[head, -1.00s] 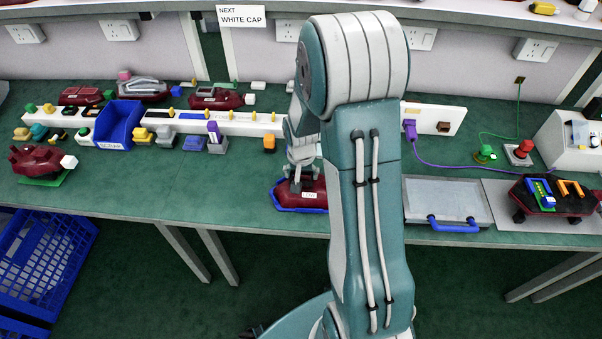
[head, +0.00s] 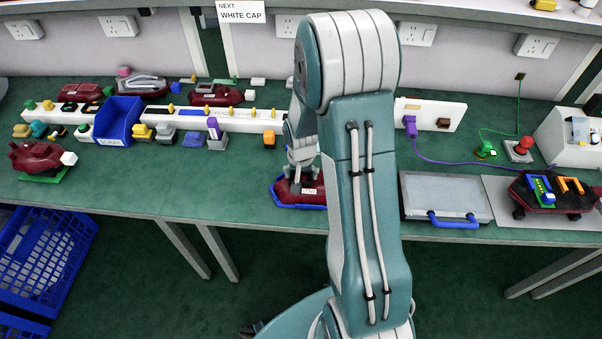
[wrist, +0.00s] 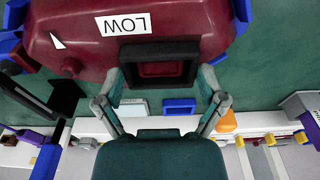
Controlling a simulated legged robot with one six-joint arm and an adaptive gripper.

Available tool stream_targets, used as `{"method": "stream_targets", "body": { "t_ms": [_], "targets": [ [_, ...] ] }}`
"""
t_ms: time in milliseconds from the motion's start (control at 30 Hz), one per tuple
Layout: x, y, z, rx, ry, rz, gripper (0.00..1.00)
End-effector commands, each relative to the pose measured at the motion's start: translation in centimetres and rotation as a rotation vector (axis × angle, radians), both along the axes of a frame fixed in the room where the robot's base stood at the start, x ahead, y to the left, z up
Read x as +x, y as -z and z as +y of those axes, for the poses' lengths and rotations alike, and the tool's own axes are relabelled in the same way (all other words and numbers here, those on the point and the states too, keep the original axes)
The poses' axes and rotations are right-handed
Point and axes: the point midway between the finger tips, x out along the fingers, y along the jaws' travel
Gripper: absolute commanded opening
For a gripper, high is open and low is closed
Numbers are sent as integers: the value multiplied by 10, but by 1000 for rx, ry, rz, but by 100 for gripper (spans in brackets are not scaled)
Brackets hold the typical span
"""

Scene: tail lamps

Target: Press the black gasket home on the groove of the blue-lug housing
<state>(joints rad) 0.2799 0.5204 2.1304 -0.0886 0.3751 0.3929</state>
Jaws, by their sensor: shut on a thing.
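The dark red housing (head: 318,187) with a white label sits near the table's front edge, with blue around its base. In the wrist view the housing (wrist: 85,45) fills the top, its LOW label upside down, with blue lugs (wrist: 241,12) at its sides. The black gasket (wrist: 160,50), a square frame, lies at the housing's edge around a red recessed face. My gripper (wrist: 160,75) has one fingertip at each side of the gasket and is shut on it. Whether the gasket is fully seated in the groove I cannot tell. In the head view my gripper (head: 302,178) is over the housing, partly hidden by my arm.
A blue bin (head: 119,122) and a long white rack (head: 240,120) with small parts stand behind. A grey case with a blue handle (head: 445,195) lies to the right. Another red housing (head: 40,158) is at the left. Green table is clear left of the worked housing.

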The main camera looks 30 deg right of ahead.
Motion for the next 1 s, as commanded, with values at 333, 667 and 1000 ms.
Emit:
{"method": "stream_targets", "body": {
  "t_ms": [333, 667, 1000],
  "targets": [
    [0, 0, 0, 1, 0, 2, 100],
    [0, 0, 0, 1, 0, 1, 100],
    [-3, -35, 2, 0, 1, -4, 100]
  ]
}}
